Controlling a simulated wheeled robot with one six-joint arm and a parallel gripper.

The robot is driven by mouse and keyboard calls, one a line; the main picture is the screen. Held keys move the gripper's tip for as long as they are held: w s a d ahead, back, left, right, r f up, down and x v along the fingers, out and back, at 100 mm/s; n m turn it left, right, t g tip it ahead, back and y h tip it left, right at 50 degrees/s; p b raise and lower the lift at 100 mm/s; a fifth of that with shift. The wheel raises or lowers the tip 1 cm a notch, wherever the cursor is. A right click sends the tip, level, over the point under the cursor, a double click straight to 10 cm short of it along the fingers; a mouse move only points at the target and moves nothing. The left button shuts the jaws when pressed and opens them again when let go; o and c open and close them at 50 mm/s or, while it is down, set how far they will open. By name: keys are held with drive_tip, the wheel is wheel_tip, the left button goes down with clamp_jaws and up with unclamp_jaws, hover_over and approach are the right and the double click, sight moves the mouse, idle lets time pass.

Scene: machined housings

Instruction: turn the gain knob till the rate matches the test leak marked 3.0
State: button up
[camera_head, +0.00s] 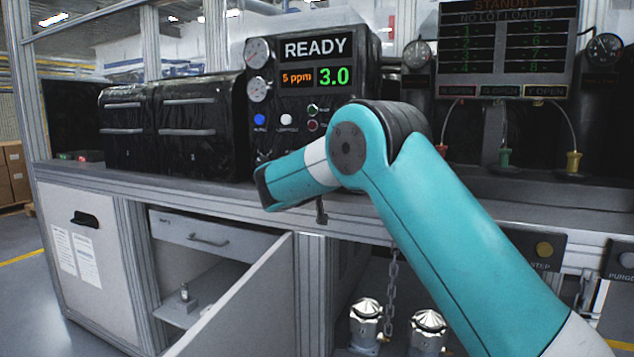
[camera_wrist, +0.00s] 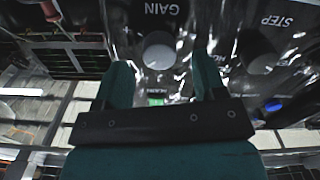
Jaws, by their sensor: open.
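The gain knob (camera_wrist: 159,50) is a pale round knob on a glossy black panel, under the word GAIN in the wrist view. My gripper (camera_wrist: 163,80) is open, with one teal finger to each side below the knob. In the picture the knob lies between and just beyond the fingertips; I cannot tell whether they touch it. The black tester (camera_head: 315,50) on the bench reads READY, 5 ppm in orange and 3.0 in green in the head view. My arm covers its lower right there, and neither the knob nor my fingertips can be made out. I cannot identify a test leak marked 3.0.
Black drawer units (camera_head: 200,125) stand left of the tester. A cabinet door (camera_head: 245,300) hangs open below the bench. Metal canisters (camera_head: 428,330) stand under it.

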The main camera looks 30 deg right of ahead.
drive_tip(key=b+v, duration=0.2)
drive_tip(key=v, duration=1.3)
drive_tip(key=shift+d, duration=0.1)
drive_tip(key=s+a+f+n+g+y, duration=0.3)
drive_tip(key=s+a+f+n+y, duration=0.25)
drive_tip(key=s+f+y, duration=0.45)
drive_tip(key=s+a+f+n+g+y, duration=0.2)
drive_tip(key=s+a+n+g+y, duration=0.25)
drive_tip(key=s, duration=0.85)
drive_tip(key=s+a+f+n+g+y, duration=0.2)
drive_tip(key=s+a+n+g+y, duration=0.3)
drive_tip(key=s, duration=0.7)
wheel_tip(320, 180, up, 16)
drive_tip(key=t+h+p, duration=0.1)
drive_tip(key=p, duration=1.5)
drive_tip(key=shift+s+a, duration=0.2)
drive_tip(key=shift+a, duration=0.1)
drive_tip(key=shift+t, duration=0.25)
